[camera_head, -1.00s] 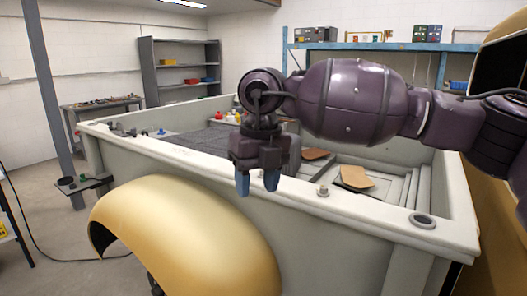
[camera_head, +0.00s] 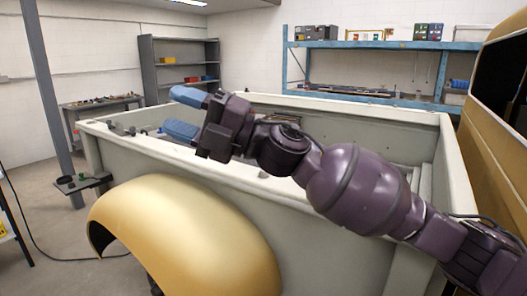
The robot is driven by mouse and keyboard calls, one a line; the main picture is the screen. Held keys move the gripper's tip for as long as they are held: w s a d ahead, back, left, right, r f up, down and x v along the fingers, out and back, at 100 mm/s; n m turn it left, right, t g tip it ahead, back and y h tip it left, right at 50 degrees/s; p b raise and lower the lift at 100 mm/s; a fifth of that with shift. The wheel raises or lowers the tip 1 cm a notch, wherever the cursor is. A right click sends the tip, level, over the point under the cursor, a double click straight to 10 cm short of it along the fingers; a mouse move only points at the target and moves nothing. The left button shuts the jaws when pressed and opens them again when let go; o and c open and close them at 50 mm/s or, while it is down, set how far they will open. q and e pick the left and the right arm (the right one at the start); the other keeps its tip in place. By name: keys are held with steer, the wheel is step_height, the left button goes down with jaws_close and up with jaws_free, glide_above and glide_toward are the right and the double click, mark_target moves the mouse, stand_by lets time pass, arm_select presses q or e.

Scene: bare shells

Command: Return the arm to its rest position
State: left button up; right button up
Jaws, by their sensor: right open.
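My right arm (camera_head: 360,188) is purple and comes in from the lower right. It reaches across the side of a pale truck bed (camera_head: 300,215). My right gripper (camera_head: 184,114) has two blue fingers that point left and stand well apart, with nothing between them. In the picture it lies over the bed's side wall and inside; I cannot tell its height above them. The arm hides part of the bed's inside and near rim. My left gripper is not in view.
A yellow fender (camera_head: 185,235) bulges below the bed wall. A yellow cab (camera_head: 495,130) stands at the right. A small side shelf (camera_head: 85,184) sits by a grey post (camera_head: 50,90). A grey shelf (camera_head: 180,65) and a blue rack (camera_head: 375,45) stand at the back.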

steer(key=w+d+f+m+t+h, duration=0.35)
steer(key=d+f+m+t, duration=0.3)
steer(key=m+t, duration=0.3)
steer(key=w+d+f+m+t+h, duration=0.2)
steer(key=w+d+f+m+t, duration=0.35)
steer(key=f+m+t, duration=0.35)
steer(key=s+d+f+m+h, duration=0.1)
steer(key=d+f+m+h, duration=0.8)
steer(key=d+f+m, duration=0.4)
steer(key=s+d+f+m+g+h, duration=0.1)
steer(key=s+d+f+m+h, duration=0.25)
steer(key=f, duration=0.55)
steer(key=s+d+f+g+h, duration=0.2)
steer(key=s+d+f, duration=0.35)
steer(key=f, duration=0.35)
steer(key=s+d+f+m+g+h, duration=0.1)
steer(key=s+d+f, duration=0.2)
steer(key=s+f, duration=0.3)
steer(key=s+d+f+m+g+h, duration=0.1)
steer(key=s+d+f+g, duration=0.1)
steer(key=s+f, duration=0.5)
steer(key=s+d, duration=0.1)
steer(key=s, duration=0.4)
steer(key=shift+s, duration=0.35)
steer(key=shift+g, duration=0.25)
